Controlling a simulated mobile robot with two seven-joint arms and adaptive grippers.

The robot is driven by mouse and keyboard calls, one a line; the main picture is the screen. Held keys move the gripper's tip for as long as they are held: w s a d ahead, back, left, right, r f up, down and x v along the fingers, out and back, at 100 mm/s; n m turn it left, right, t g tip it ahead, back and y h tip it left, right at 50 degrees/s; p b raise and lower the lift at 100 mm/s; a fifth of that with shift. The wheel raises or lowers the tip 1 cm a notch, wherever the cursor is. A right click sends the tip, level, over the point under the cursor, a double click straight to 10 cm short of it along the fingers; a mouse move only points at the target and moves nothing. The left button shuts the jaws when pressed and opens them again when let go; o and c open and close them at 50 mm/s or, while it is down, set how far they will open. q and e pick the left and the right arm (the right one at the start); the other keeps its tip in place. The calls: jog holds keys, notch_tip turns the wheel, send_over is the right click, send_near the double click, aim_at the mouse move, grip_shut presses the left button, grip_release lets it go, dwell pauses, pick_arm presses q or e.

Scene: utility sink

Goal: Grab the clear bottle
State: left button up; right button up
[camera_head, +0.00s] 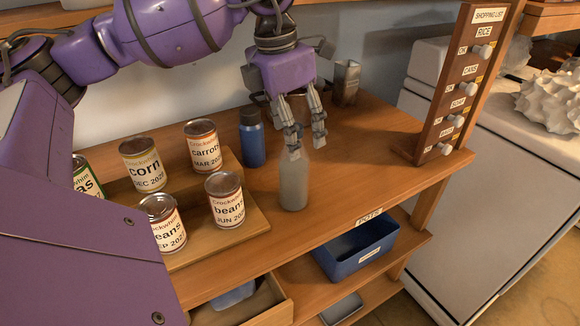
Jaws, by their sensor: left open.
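The clear bottle (293,190) stands upright on the wooden counter, right of the cans, near the front edge. My left gripper (305,143) is above it, pointing down, with its fingers apart. The fingertips are close to the bottle's top and partly hide its neck. I cannot tell whether they touch it. The gripper holds nothing that I can see. My right gripper is not in view.
A blue bottle (252,138) stands just left of the gripper. Several cans, such as the carrots can (203,147), stand at the left. A metal cup (346,82) and the shopping list board (455,85) are behind and right. A blue bin (357,250) sits below. The counter right of the bottle is clear.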

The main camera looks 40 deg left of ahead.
aim_at(294, 168)
pick_arm(q)
jog(key=shift+s+d+f, duration=0.15)
jog(key=shift+s+f, duration=0.3)
jog(key=shift+s, duration=0.25)
notch_tip(294, 168, down, 6)
jog(key=w, duration=0.1)
jog(key=shift+w+f+p, duration=0.25)
jog(key=shift+w+p, duration=0.1)
jog(key=shift+p, duration=0.1)
jog(key=shift+r, duration=0.1)
jog(key=c, duration=1.7)
